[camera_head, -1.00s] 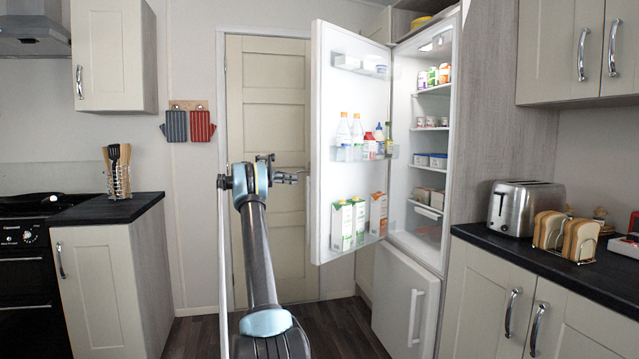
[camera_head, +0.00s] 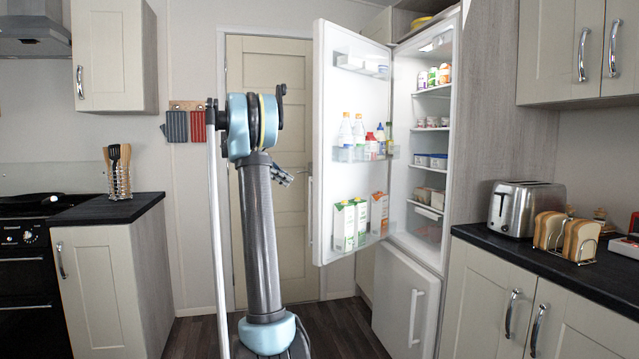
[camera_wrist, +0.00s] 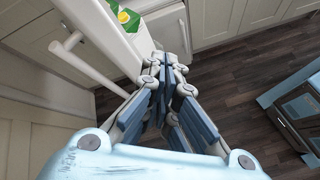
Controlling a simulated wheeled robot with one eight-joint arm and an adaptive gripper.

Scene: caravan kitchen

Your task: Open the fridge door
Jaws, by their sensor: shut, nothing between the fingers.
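The fridge door (camera_head: 342,205) stands wide open at the center of the head view, swung out to the left of the lit fridge interior (camera_head: 428,150). Its inner shelves hold bottles and cartons. The door's white bar handle (camera_wrist: 84,62) shows in the wrist view at upper left. My gripper (camera_head: 289,177) is left of the door's free edge in the head view, partly hidden behind my arm. In the wrist view my gripper (camera_wrist: 166,62) is shut and empty, its fingers beside the door and apart from the handle.
A lower freezer door (camera_head: 400,300) is shut below the fridge. A toaster (camera_head: 522,208) and a toast rack (camera_head: 566,238) stand on the right counter. A cream room door (camera_head: 275,100) is behind my arm. Dark wood floor (camera_wrist: 240,90) is clear in the wrist view.

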